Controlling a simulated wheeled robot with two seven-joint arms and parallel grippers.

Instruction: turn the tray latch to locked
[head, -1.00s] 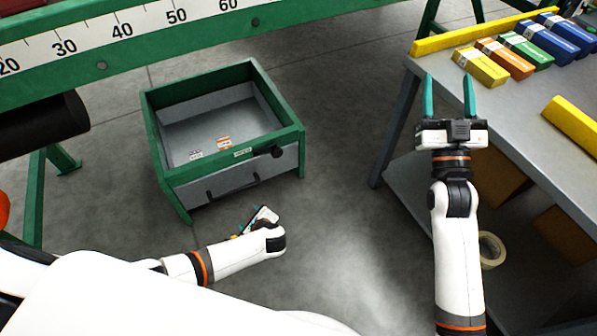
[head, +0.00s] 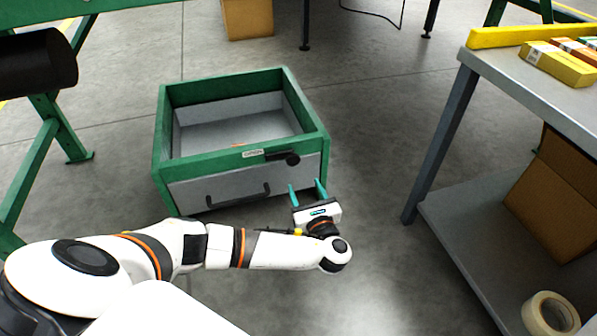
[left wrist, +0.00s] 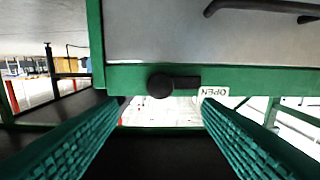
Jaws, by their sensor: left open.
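The tray latch (head: 291,159) is a black round knob with a short lever, on the green front rail of the tray box (head: 180,165). Its lever lies level and points left to a white label (head: 253,153). In the left wrist view, which is upside down, the latch (left wrist: 175,85) shows between the fingers, and its lever points to the label (left wrist: 212,92) reading OPEN. My left gripper (head: 306,187) is open and empty, in front of the box just below the latch, with teal fingers toward it. It also shows in the left wrist view (left wrist: 165,102). Contact is not visible.
The tray's grey front (head: 220,189) has a black bar handle (head: 238,194) left of my gripper. A grey workbench (head: 540,95) with a lower shelf stands at the right, with boxes on top. The floor between box and bench is clear.

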